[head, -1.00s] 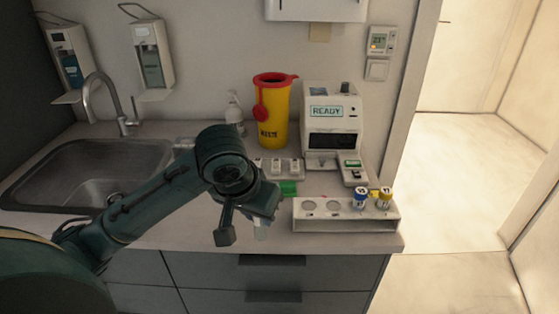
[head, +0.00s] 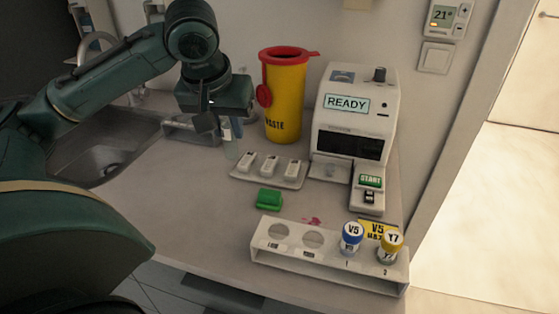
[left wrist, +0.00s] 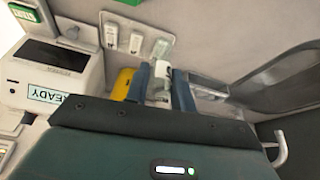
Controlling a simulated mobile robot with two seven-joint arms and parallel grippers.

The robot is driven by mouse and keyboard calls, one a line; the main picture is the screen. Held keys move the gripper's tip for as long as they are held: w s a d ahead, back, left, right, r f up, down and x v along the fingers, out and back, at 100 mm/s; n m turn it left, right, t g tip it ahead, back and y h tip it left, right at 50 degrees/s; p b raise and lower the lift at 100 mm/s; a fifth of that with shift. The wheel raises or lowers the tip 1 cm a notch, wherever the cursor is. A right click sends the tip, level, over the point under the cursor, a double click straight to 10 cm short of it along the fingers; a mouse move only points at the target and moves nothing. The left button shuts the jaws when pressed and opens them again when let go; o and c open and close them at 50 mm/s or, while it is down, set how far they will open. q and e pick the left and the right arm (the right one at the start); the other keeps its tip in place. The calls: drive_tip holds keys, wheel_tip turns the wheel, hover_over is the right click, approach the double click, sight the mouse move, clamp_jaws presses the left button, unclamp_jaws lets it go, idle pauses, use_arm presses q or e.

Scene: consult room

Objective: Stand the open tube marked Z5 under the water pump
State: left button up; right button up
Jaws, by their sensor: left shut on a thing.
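My left gripper (head: 225,133) is shut on a clear, open tube (head: 231,152), which points down above the back of the counter, between the sink and the yellow waste bin. In the left wrist view the gripper (left wrist: 163,78) has its two fingers on either side of the tube (left wrist: 162,50). No Z5 mark can be read on it. The water pump cannot be made out for certain; the spot behind the gripper is mostly hidden. My right gripper is not in view.
A green block (head: 269,199), a tray (head: 240,173), the waste bin (head: 285,100) and the READY machine (head: 352,115) stand nearby. The sink (head: 110,158) is left.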

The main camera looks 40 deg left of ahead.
sight(226, 141)
use_arm(q)
drive_tip(key=shift+w+a, duration=0.1)
drive_tip(key=shift+f, duration=0.3)
wheel_tip(226, 141, down, 4)
drive_tip(key=shift+a+f+b, duration=0.1)
drive_tip(key=shift+f+b, duration=0.15)
drive_tip(key=shift+b, duration=0.6)
drive_tip(key=shift+f+b, duration=0.5)
drive_tip(key=shift+f, duration=1.9)
drive_tip(key=o, duration=0.9)
drive_tip(key=shift+f, duration=0.1)
drive_tip(key=shift+o, duration=0.2)
